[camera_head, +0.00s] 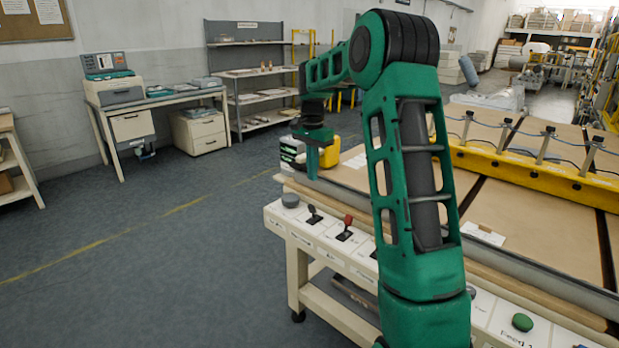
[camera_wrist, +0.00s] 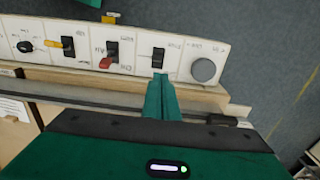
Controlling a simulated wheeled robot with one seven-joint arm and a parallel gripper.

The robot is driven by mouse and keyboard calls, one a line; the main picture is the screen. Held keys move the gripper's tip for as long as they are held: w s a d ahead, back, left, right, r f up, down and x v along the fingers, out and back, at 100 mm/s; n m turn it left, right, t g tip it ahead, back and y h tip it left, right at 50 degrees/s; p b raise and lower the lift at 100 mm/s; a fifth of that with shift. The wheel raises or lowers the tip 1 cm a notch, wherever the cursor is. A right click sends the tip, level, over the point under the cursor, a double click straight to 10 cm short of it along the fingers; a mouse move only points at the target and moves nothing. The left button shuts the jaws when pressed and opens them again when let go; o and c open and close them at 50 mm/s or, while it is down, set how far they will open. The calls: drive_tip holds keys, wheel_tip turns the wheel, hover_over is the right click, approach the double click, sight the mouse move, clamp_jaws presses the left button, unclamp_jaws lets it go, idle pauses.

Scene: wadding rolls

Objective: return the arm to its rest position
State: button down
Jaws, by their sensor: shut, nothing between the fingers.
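My green arm rises from the bottom right of the head view and bends over toward the left end of the workbench (camera_head: 312,245). My gripper (camera_head: 313,165) hangs pointing down above the left end of the bench, near its front rail. In the wrist view my gripper (camera_wrist: 162,85) has its green fingers pressed together with nothing between them. The fingertips appear over the edge of the control panel (camera_wrist: 130,45), close to a black switch (camera_wrist: 158,55). I cannot tell whether they touch anything.
The panel carries a grey round button (camera_wrist: 203,69), a red-tipped switch (camera_head: 347,222) and a green button (camera_head: 522,322). A yellow object (camera_head: 330,152) stands behind my gripper. A yellow rail (camera_head: 530,168) crosses the bench. The floor (camera_head: 130,225) to the left is clear.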

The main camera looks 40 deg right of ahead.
idle(0.4)
drive_tip(key=s+a+r+n, duration=0.1)
drive_tip(key=s+r, duration=0.1)
drive_tip(key=s, duration=0.4)
drive_tip(key=s+a+r+n, duration=0.2)
drive_tip(key=s, duration=0.4)
drive_tip(key=s+a+f+n, duration=0.2)
drive_tip(key=s, duration=0.8)
drive_tip(key=s+a+f+n, duration=0.2)
drive_tip(key=s+a, duration=0.1)
drive_tip(key=s, duration=0.7)
drive_tip(key=s+a+f+n, duration=0.2)
drive_tip(key=s+a, duration=0.1)
drive_tip(key=s, duration=0.7)
drive_tip(key=shift+a, duration=0.15)
drive_tip(key=shift+w+f, duration=0.25)
drive_tip(key=shift+w, duration=0.4)
